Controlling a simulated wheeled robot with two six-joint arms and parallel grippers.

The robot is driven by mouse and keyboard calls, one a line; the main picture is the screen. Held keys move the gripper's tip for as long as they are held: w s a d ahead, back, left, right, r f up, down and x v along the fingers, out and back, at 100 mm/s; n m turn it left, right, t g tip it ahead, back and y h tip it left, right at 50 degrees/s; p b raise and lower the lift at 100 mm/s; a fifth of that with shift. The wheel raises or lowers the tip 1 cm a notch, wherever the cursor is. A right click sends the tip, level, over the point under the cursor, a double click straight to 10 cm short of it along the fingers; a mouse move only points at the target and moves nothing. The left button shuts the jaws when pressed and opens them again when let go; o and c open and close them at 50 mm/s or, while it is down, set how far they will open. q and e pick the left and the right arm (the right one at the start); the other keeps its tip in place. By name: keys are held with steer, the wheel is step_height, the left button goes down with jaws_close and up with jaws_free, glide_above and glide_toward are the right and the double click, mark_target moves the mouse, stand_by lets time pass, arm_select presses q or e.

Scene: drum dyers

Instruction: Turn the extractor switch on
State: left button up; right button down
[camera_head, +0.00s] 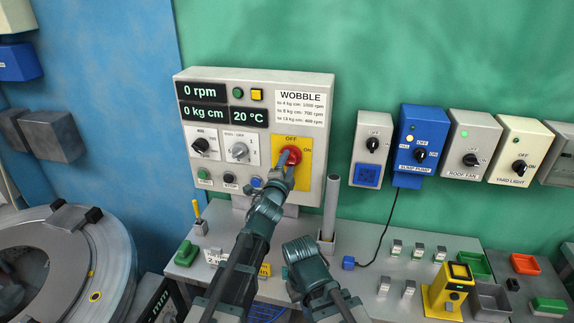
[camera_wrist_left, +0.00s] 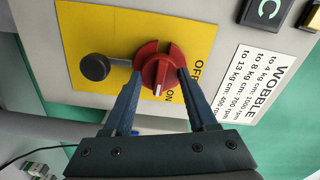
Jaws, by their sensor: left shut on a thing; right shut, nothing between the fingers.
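A red rotary switch (camera_head: 290,156) sits on a yellow plate (camera_head: 305,182) marked OFF at the top and ON at the right, on the grey WOBBLE panel (camera_head: 258,77). My left gripper (camera_head: 286,174) reaches up to it from below. In the left wrist view its two fingers are on either side of the red switch (camera_wrist_left: 160,68), shut on it. A white mark on the switch's face shows on the side toward the word ON. My right gripper (camera_head: 300,250) is low in front of the bench, shut and empty; its fingertips are hard to make out.
A dark round knob (camera_wrist_left: 94,67) stands beside the switch. Right of the panel hang a small switch box (camera_head: 371,148), blue sump pump box (camera_head: 422,140), roof fan box (camera_head: 472,145) and yard light box (camera_head: 520,150). A grey post (camera_head: 329,208) stands near my arms. The drum (camera_head: 65,255) is at left.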

arm_select(q)
steer(key=shift+s, duration=0.1)
steer(key=o, duration=1.4)
steer(key=shift+c, duration=0.2)
